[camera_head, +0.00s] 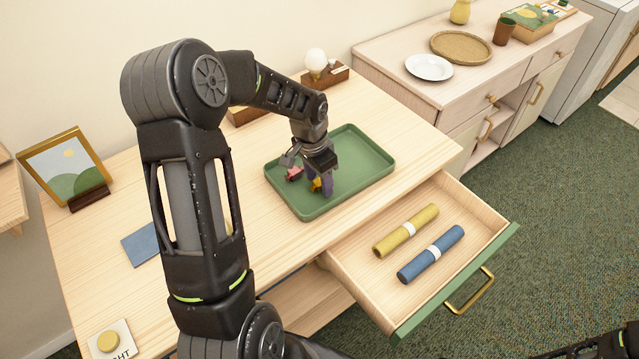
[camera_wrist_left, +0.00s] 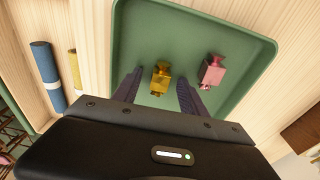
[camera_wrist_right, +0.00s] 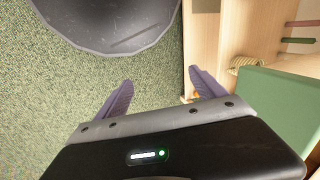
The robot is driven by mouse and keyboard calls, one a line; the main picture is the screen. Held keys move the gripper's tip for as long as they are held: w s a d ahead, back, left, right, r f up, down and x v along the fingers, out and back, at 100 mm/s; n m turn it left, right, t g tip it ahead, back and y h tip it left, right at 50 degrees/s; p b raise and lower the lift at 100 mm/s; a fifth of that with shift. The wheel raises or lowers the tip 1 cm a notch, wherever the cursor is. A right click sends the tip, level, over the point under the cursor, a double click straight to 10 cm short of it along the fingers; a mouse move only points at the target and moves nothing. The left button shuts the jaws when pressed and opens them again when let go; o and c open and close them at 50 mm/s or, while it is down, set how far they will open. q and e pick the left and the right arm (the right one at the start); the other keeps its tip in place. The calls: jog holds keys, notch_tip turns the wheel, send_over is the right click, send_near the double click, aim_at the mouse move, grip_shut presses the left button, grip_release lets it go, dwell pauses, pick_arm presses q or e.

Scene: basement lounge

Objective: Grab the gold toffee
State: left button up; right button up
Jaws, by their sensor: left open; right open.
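The gold toffee (camera_wrist_left: 160,79) lies on the green tray (camera_wrist_left: 142,40), a small wrapped block with twisted ends. In the left wrist view it sits between the two purple fingers of my left gripper (camera_wrist_left: 158,90), which is open around it. In the head view the gold toffee (camera_head: 315,185) is partly hidden by my left gripper (camera_head: 320,186), which points down over the tray. A pink toffee (camera_wrist_left: 212,72) lies beside it on the tray, just outside the fingers. My right gripper (camera_wrist_right: 160,88) is open and empty, away from the desk top.
An open drawer (camera_head: 455,205) below the tray holds a yellow roll (camera_head: 405,230) and a blue roll (camera_head: 431,254). A lamp (camera_head: 316,62) stands behind the tray, and a picture frame (camera_head: 66,168) stands at the left. The tray's right side is clear.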

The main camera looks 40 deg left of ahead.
pick_arm(q)
grip_shut()
dwell(0.6)
